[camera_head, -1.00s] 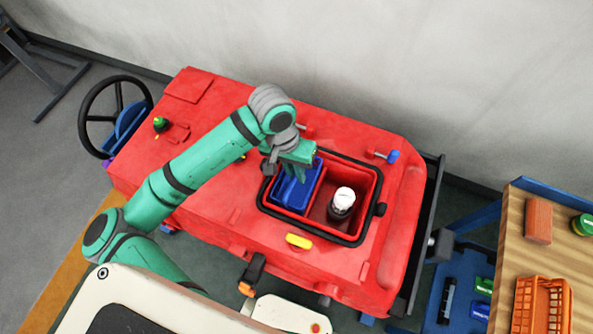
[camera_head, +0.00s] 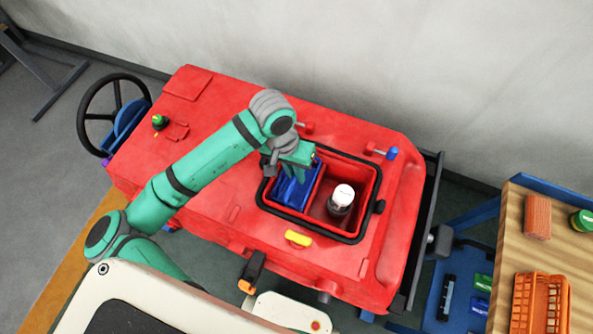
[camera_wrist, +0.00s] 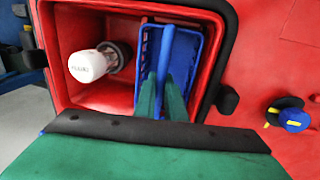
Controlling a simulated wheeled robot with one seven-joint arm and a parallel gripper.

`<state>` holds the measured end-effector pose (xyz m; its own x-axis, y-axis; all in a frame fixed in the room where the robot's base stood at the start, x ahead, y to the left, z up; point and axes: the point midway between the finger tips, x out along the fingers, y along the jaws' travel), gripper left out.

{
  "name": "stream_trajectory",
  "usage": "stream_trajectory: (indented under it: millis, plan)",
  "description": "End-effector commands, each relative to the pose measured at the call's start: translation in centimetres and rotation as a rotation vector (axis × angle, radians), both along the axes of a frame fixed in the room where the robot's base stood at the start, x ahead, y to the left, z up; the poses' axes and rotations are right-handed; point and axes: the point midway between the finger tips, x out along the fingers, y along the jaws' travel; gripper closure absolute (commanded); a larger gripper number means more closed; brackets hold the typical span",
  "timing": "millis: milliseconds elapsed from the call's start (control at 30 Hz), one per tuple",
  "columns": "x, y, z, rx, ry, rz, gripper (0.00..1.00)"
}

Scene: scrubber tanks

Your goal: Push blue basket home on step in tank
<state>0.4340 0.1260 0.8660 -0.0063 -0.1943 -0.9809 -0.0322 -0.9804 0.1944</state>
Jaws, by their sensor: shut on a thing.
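The blue basket (camera_head: 289,194) sits inside the left compartment of the red tank opening (camera_head: 345,237) in the head view. In the wrist view the basket (camera_wrist: 190,50) shows its slatted walls and a blue upright middle part. My gripper (camera_head: 297,176) reaches down into the basket from above. In the wrist view my green gripper fingers (camera_wrist: 163,98) are shut on that middle part. The basket's underside and the step beneath it are hidden.
A white-capped dark bottle (camera_head: 342,198) stands in the compartment beside the basket. A black rim frames the opening. A yellow knob (camera_head: 298,239) and a blue-tipped fitting (camera_head: 391,154) are close by. A wooden table with an orange basket (camera_head: 541,302) stands at the right.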

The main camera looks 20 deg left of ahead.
Motion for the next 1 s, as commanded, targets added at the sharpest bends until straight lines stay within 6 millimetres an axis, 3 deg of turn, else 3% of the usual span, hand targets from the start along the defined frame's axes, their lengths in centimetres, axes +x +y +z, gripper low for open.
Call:
stream_trajectory:
  millis: [1000]
  plan:
    - [0.1,-0.2,-1.5,0.0,0.0,0.0,1.0]
